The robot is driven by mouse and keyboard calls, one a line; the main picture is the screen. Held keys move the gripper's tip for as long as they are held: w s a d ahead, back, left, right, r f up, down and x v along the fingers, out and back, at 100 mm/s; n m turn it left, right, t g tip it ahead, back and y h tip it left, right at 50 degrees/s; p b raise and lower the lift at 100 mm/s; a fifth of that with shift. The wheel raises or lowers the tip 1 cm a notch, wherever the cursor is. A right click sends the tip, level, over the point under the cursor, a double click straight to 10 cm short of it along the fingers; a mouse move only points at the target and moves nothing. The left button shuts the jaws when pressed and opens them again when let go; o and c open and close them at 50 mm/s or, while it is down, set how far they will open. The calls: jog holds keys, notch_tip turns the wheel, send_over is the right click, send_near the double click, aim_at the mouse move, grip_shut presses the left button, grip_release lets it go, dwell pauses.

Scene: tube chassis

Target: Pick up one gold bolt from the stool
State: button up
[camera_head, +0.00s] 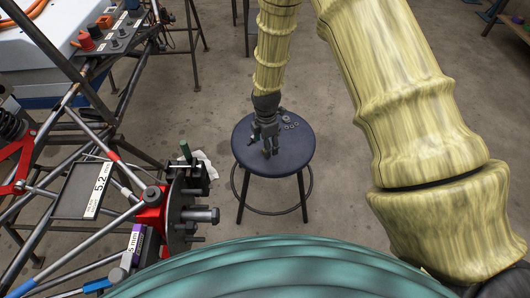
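The stool (294,152) has a round dark blue seat on dark metal legs and stands in the middle of the view. My gripper (263,146) is dark grey and points down over the left half of the seat. Its fingers look spread apart, with nothing visible between them. I cannot tell whether the fingertips touch the seat. Several small grey ring-like pieces (289,121) lie on the seat at the back right, behind and to the right of my gripper. I cannot make out a gold bolt; part of the seat is hidden by my gripper.
The tube chassis (67,240) fills the left side, with a wheel hub (187,214) jutting toward the stool. The concrete floor (340,215) right of the stool is clear.

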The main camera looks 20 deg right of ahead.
jog(key=shift+f, duration=2.3)
jog(key=c, duration=1.4)
